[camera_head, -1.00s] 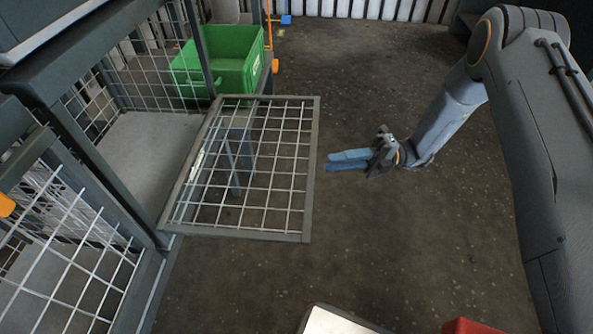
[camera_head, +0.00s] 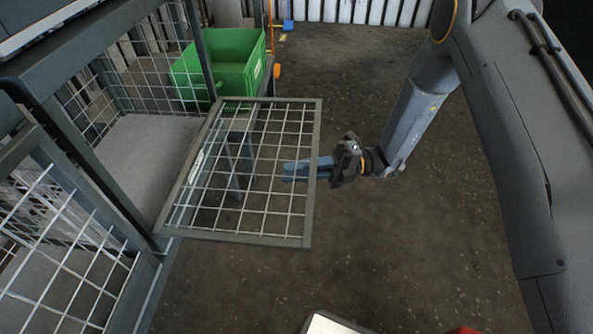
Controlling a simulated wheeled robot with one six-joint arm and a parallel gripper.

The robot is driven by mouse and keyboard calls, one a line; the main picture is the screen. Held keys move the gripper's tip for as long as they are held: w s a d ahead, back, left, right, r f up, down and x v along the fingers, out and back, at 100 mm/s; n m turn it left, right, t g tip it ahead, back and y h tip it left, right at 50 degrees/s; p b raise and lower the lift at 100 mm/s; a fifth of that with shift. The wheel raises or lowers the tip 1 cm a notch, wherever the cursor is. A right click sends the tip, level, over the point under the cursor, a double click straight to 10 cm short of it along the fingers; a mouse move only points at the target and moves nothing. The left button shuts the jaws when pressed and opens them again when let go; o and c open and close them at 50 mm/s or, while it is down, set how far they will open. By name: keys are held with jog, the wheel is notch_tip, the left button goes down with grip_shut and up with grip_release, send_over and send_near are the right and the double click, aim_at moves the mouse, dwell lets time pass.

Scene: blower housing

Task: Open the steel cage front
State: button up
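The steel cage front (camera_head: 314,180) is a grey-framed wire mesh panel. It stands out to the right from the opening of the steel cage (camera_head: 60,110), so the opening behind it is uncovered. My gripper (camera_head: 300,170) is at the panel's right edge. Its blue fingers point left and show through the mesh, behind or below the panel. I cannot tell whether they touch it, or whether there is a gap between them. Nothing is seen held.
A green crate (camera_head: 240,62) stands beyond the panel at the back. Another mesh panel (camera_head: 75,262) is at the lower left. A white and a red item show at the bottom edge. The dark floor (camera_head: 400,250) right of the panel is clear.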

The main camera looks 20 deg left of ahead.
aim_at(297, 159)
grip_shut()
jog(key=shift+r, duration=0.15)
notch_tip(297, 159, up, 4)
jog(key=p, duration=0.2)
jog(key=h+p, duration=0.1)
jog(key=p, duration=0.2)
jog(key=shift+d+f+t, duration=0.1)
jog(key=shift+f+t, duration=0.15)
jog(key=shift+t, duration=0.15)
jog(key=shift+m+t+h, duration=0.6)
jog(key=shift+m+h, duration=0.1)
jog(key=r+p, duration=0.1)
jog(key=p, duration=0.1)
jog(key=r+p, duration=0.1)
jog(key=p, duration=0.1)
jog(key=r+p, duration=0.2)
jog(key=shift+a+r, duration=0.1)
jog(key=shift+a, duration=0.15)
